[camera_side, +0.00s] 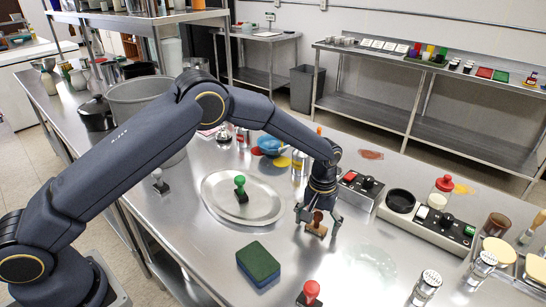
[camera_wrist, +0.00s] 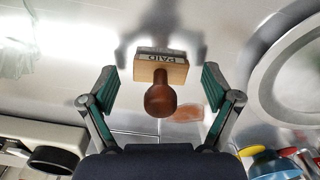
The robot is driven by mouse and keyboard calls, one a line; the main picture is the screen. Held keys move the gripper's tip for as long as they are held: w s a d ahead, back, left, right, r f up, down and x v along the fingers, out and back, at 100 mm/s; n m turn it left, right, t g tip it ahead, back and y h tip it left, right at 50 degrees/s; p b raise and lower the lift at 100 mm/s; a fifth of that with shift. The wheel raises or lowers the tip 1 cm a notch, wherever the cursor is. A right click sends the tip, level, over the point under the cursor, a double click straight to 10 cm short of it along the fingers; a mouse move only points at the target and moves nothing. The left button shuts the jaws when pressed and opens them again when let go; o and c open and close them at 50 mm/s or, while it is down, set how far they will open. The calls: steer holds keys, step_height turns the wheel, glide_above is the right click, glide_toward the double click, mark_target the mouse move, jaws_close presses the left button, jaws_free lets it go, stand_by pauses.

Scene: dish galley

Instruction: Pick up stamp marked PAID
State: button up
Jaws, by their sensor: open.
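The stamp marked PAID (camera_wrist: 161,75) stands between the fingers in the wrist view, with a wooden block, a label reading PAID and a brown round knob. In the side view the same stamp (camera_side: 316,228) is on the steel counter under my gripper. My gripper (camera_side: 318,217) is open, with one finger on each side of the stamp. In the wrist view my gripper (camera_wrist: 158,88) shows a gap between each finger and the block.
A green-knobbed stamp (camera_side: 240,189) stands on an oval tray (camera_side: 213,199) to the left. A green and blue sponge (camera_side: 258,264) and a red-knobbed stamp (camera_side: 310,294) are nearer the front. A control box (camera_side: 359,188) is close on the right.

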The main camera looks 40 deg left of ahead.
steer(key=c, duration=1.1)
